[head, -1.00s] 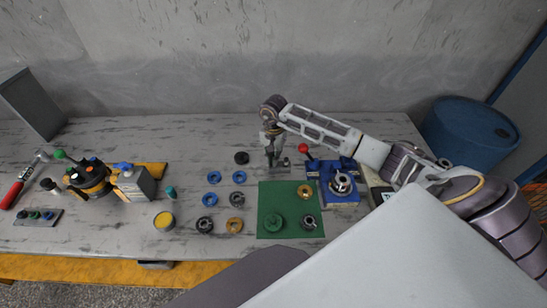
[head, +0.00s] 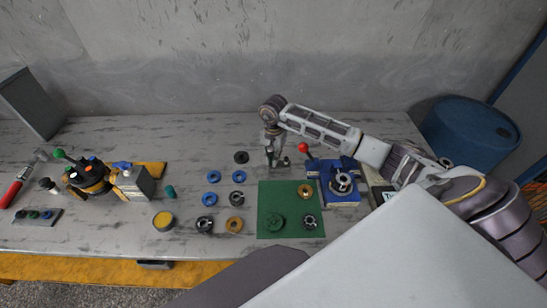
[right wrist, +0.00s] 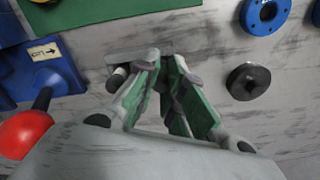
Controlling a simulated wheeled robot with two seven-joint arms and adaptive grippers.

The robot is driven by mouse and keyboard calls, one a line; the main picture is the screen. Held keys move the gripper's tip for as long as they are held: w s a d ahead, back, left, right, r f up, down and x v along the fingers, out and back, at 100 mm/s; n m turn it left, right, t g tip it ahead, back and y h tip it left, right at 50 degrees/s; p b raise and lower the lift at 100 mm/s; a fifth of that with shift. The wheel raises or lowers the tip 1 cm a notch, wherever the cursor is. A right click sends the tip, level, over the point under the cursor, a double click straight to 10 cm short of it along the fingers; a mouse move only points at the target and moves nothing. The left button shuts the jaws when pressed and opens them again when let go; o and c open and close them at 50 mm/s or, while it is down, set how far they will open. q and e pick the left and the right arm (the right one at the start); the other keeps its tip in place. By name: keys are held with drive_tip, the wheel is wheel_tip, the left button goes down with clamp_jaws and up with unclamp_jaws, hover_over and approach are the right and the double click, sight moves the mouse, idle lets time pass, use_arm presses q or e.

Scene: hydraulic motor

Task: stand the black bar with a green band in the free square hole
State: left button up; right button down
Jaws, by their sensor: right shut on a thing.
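My right gripper (head: 273,161) points down near the back middle of the table; in the right wrist view its green-padded fingers (right wrist: 165,62) are closed together. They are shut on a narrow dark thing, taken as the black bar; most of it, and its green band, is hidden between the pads. A small grey metal piece (right wrist: 124,57) lies at the fingertips, with a dark round peg (right wrist: 118,77) beside the left finger. I cannot make out a free square hole, or whether the bar touches the grey piece. My left gripper is out of view.
A blue fixture (head: 341,198) with a red-knobbed lever (head: 304,147) stands close right of the gripper. A green mat (head: 264,226) lies in front.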

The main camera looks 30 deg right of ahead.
drive_tip(key=shift+f+b, duration=0.25)
drive_tip(key=shift+b, duration=0.05)
idle(0.5)
drive_tip(key=c, duration=1.4)
unclamp_jaws()
drive_tip(key=shift+c, duration=0.2)
drive_tip(key=shift+o, duration=0.5)
drive_tip(key=o, duration=0.3)
drive_tip(key=shift+r, duration=0.15)
drive_tip(key=shift+r+p, duration=1.55)
drive_tip(key=shift+r, duration=1.8)
drive_tip(key=shift+s+f, duration=0.1)
